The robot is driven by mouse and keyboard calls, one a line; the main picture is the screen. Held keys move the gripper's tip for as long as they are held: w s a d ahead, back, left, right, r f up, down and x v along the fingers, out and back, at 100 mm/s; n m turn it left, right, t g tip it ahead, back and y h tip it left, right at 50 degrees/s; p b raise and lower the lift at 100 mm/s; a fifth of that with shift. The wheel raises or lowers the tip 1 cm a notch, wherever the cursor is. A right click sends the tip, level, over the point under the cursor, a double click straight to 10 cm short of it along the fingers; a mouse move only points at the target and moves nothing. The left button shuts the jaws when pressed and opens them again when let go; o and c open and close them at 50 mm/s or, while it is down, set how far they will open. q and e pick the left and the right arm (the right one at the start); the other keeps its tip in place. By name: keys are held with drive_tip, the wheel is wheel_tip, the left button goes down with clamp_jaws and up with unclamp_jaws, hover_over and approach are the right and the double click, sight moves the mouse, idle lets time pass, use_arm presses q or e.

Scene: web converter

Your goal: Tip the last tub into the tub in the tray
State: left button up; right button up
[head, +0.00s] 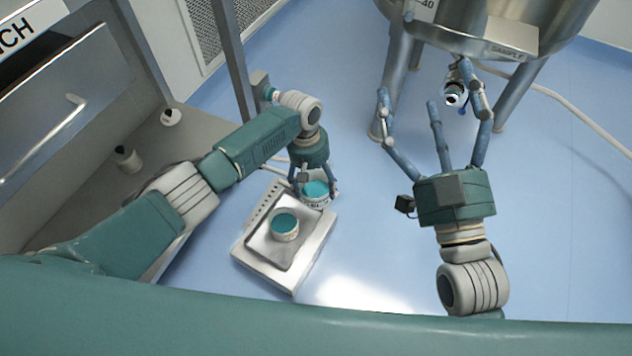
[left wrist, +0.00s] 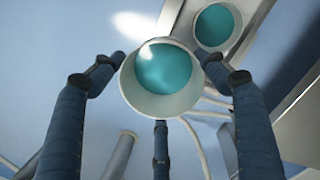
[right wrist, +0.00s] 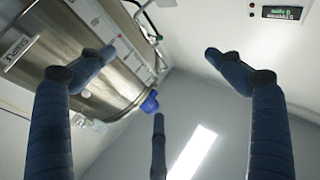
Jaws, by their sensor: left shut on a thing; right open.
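One small white tub (head: 286,226) with teal contents stands in the steel tray (head: 262,246) in the head view. It also shows at the top of the left wrist view (left wrist: 216,27). My left gripper (head: 313,188) is shut on a second white tub (head: 318,193), just beyond the tray's far right side. In the left wrist view this held tub (left wrist: 160,80) has teal contents inside, and the fingers are around it. It looks roughly upright. My right gripper (head: 437,110) is open and empty, pointing up towards the steel vessel.
A steel vessel (head: 490,40) on legs stands at the back right, with a valve (head: 454,92) beneath it near my right fingers. A steel bench or cabinet (head: 70,100) is at the left. The blue floor right of the tray is clear.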

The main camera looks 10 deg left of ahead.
drive_tip(key=shift+w+d+f+g, duration=0.1)
drive_tip(key=shift+w+f+g, duration=0.15)
drive_tip(key=shift+f+g, duration=0.55)
